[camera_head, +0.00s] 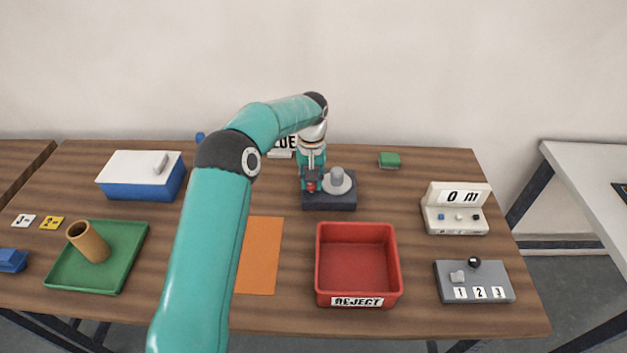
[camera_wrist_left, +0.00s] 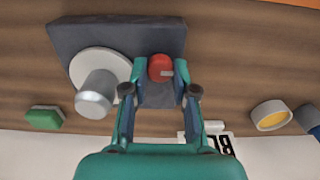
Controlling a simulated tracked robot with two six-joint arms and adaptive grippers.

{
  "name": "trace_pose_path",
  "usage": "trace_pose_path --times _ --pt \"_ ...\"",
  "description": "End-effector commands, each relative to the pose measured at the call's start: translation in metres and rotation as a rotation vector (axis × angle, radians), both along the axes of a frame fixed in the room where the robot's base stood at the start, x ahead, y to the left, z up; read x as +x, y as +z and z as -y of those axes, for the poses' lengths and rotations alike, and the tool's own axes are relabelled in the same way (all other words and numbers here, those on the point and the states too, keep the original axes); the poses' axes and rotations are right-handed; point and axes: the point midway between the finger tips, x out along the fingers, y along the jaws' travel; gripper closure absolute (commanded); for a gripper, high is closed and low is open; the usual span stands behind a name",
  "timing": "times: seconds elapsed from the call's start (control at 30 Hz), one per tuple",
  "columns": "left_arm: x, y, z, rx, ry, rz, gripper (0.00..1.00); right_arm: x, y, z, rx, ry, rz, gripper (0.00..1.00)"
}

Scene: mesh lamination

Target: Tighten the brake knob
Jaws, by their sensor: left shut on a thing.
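The red brake knob (camera_wrist_left: 160,68) sits on a dark base block (camera_head: 345,205), left of a pale round disc with a grey cylinder (camera_head: 337,178). My left gripper (camera_head: 311,184) reaches down over the base from behind. In the left wrist view my left gripper (camera_wrist_left: 160,90) has its two fingers on either side of the red knob, shut on it. A small light pointer mark shows on the knob. The base block also shows in the left wrist view (camera_wrist_left: 60,45). My right gripper is not in view.
A red reject bin (camera_head: 318,262) stands in front of the base, with an orange sheet (camera_head: 262,255) to its left. A green block (camera_head: 389,160), a display box (camera_head: 456,222) and a grey switch panel (camera_head: 450,285) lie to the right. A green tray (camera_head: 70,280) holds a brown tube.

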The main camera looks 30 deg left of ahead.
Motion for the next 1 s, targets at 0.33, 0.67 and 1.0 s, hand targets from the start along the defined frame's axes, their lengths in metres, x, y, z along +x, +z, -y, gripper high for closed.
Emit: trace_pose_path --times 0.33,0.67,1.0 --pt "0.0054 0.0058 -0.0018 0.006 -0.014 0.024 1.00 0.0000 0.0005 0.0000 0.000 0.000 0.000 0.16" --pt "0.0041 0.0038 -0.0010 0.004 -0.014 0.018 0.48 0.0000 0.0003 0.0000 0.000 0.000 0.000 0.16" --pt "0.0029 0.0056 -0.0003 0.002 -0.013 0.011 0.48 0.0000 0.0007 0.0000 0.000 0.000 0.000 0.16"
